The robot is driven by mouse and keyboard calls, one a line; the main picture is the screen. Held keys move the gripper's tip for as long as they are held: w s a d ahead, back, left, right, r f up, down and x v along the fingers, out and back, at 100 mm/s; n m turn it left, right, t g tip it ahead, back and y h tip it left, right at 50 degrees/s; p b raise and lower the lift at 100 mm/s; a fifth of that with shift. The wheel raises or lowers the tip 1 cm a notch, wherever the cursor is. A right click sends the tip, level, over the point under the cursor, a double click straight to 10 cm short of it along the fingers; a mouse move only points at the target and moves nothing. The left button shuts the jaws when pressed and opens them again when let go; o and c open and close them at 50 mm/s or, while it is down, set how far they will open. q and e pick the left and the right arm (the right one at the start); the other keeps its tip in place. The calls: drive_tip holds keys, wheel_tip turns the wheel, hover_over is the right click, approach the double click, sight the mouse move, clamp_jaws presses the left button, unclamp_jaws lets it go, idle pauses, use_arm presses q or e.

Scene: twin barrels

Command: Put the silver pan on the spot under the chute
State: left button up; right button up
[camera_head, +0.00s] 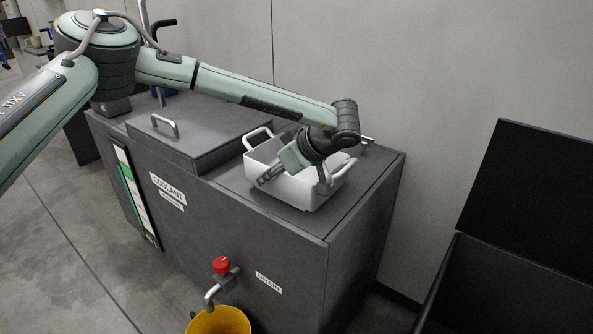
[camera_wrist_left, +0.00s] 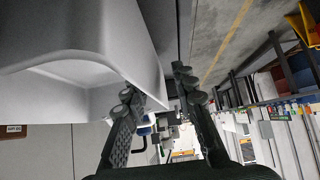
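The silver pan (camera_head: 305,189), a pale rectangular tub with side handles, sits on top of the dark grey coolant tank (camera_head: 265,204). My left arm reaches across from the left, and its gripper (camera_head: 270,175) is low over the pan, hiding part of its inside and rim. In the left wrist view the pan (camera_wrist_left: 70,45) fills the upper left, close to the fingers. Contact with the pan is unclear. I cannot make out the chute or the spot under it. My right gripper is not in view.
A raised lid with a handle (camera_head: 192,134) lies on the tank left of the pan. A red-knobbed drain tap (camera_head: 221,266) projects from the front above a yellow bucket (camera_head: 219,322). A dark open bin (camera_head: 515,290) stands at right. A wall is behind.

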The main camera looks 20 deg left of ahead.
use_arm(q)
drive_tip(key=shift+x, duration=0.9)
drive_tip(key=shift+c, duration=0.3)
clamp_jaws()
drive_tip(key=shift+w+r, duration=0.1)
drive_tip(key=shift+r, duration=0.05)
